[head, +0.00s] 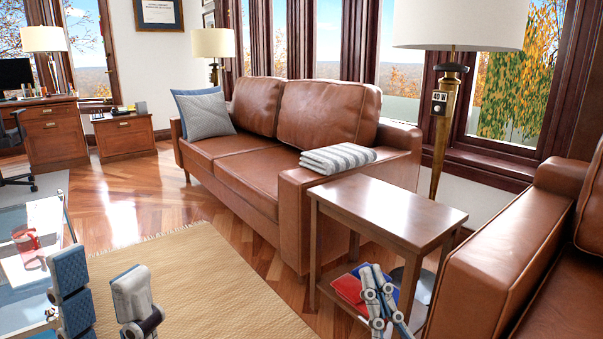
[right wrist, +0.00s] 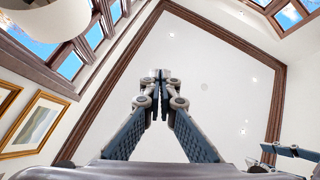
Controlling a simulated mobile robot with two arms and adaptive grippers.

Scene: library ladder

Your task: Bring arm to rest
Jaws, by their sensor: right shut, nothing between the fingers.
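My left gripper (head: 100,276) is at the lower left of the head view, over the edge of the tan rug. Its two fingers stand wide apart with nothing between them. My right gripper (head: 371,268) is at the lower right of the head view, in front of the small side table. It points upward, and its fingers are closed together and empty. The right wrist view shows the same gripper (right wrist: 160,75) with its fingertips meeting against the white ceiling. My arms behind the grippers are mostly out of the head view.
A wooden side table (head: 390,212) with red and blue items on its lower shelf stands behind my right gripper. A brown leather sofa (head: 225,165) is beyond it, another armrest (head: 490,250) at right. A glass table (head: 30,225) with a red mug is at left. The rug (head: 190,285) is clear.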

